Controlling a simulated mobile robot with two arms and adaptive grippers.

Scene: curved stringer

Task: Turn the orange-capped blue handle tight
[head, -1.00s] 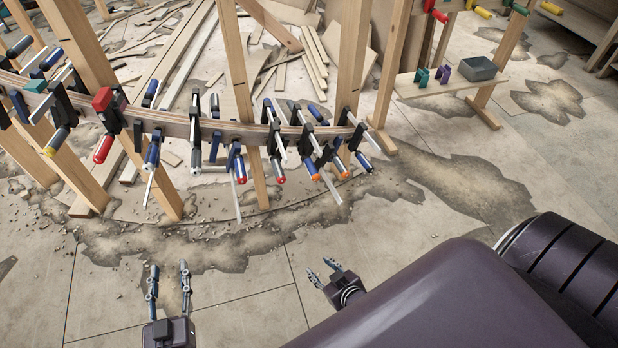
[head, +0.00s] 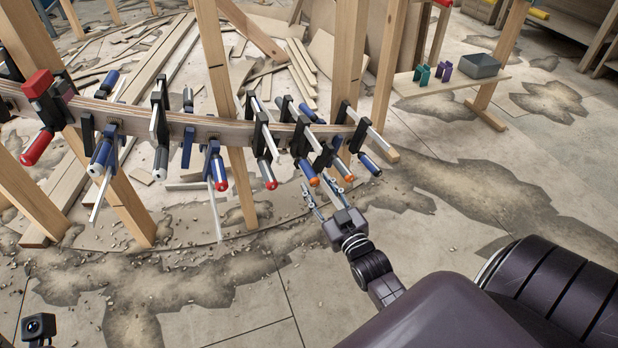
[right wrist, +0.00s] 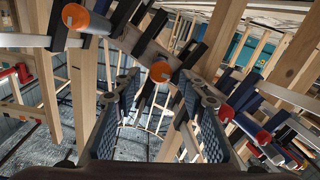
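Two blue clamp handles with orange end caps hang near the right end of the curved wooden stringer (head: 225,128). One orange-capped handle (head: 307,171) is on the left and another (head: 338,168) is just right of it. My right gripper (head: 321,192) is open, its fingers pointing up at these handles. In the right wrist view an orange cap (right wrist: 160,71) shows between and beyond the two spread fingers (right wrist: 156,95). The other orange cap (right wrist: 75,17) is at upper left, outside them. Contact cannot be seen. The fingers of my left gripper are out of view.
Red-capped clamps, including one handle (head: 267,173), hang close by to the left. A blue handle (head: 369,163) is on the right. Wooden posts (head: 347,65) stand behind the stringer. A low shelf (head: 450,84) bears a grey box (head: 480,65). Floor in front is open.

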